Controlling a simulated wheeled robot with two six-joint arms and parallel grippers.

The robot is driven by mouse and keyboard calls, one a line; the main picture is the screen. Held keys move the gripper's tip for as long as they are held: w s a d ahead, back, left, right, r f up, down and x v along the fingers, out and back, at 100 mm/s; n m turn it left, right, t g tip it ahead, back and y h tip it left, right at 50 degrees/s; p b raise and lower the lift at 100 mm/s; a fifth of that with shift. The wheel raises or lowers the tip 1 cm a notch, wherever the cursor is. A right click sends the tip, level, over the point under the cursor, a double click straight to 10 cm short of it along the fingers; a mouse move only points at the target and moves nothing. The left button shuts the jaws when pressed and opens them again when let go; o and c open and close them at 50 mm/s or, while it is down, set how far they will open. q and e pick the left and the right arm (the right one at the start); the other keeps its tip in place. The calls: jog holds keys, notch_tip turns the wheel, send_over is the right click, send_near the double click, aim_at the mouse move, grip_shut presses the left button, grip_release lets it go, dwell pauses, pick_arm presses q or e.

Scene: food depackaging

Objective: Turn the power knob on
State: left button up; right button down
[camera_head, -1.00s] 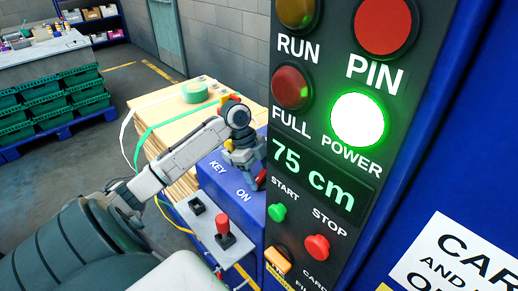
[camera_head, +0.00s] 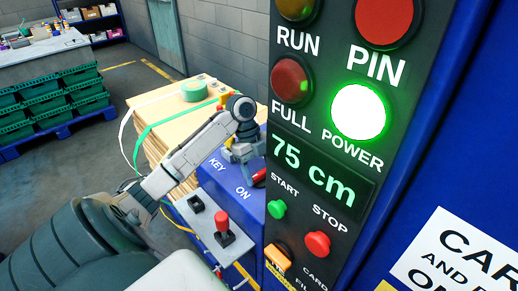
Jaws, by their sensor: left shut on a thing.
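My left gripper (camera_head: 254,172) is at the blue box (camera_head: 228,197) marked KEY and ON, beside the black control panel. It is shut on a small red knob (camera_head: 260,178) next to the ON label. The fingers and the panel edge hide much of the knob. The round POWER lamp (camera_head: 358,112) on the panel glows white with a green rim. My right gripper is not in view.
The panel carries a green START button (camera_head: 277,209), a red STOP button (camera_head: 317,244) and a display (camera_head: 313,172) reading 75 cm. A red-topped lever (camera_head: 223,229) stands on a grey plate below my arm. Stacked boards (camera_head: 165,118) are behind it.

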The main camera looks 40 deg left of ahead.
aim_at(260, 172)
pick_arm(q)
jog(key=o, duration=1)
jog(key=b+v, duration=0.1)
jog(key=v, duration=0.2)
jog(key=p+v, duration=0.5)
jog(key=v, duration=0.3)
jog(key=shift+d, duration=0.1)
